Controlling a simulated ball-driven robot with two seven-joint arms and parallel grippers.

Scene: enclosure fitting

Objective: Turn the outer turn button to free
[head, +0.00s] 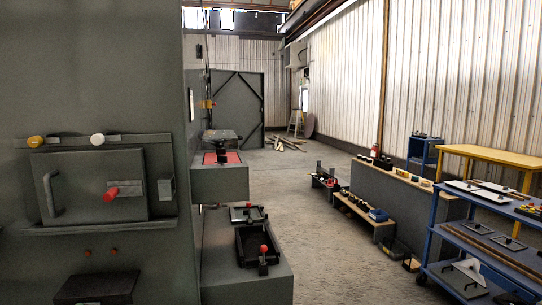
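A grey panel (85,170) with a bar handle (49,194) at its left is set in the large grey enclosure (90,60) at the left. On the rail above the panel sit a yellow round-ended piece (37,142) and a white round-ended piece (98,139). A red knob (111,193) on a light plate sticks out from the panel's right part. A small dark block (166,188) is at the panel's right edge. I cannot tell which of these is the outer turn button. Neither of my grippers is in view.
A grey ledge (222,286) right of the enclosure holds a black tray (243,247) and a red-knobbed part (264,250). A blue cart (427,245) and a yellow table (490,153) stand at the right.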

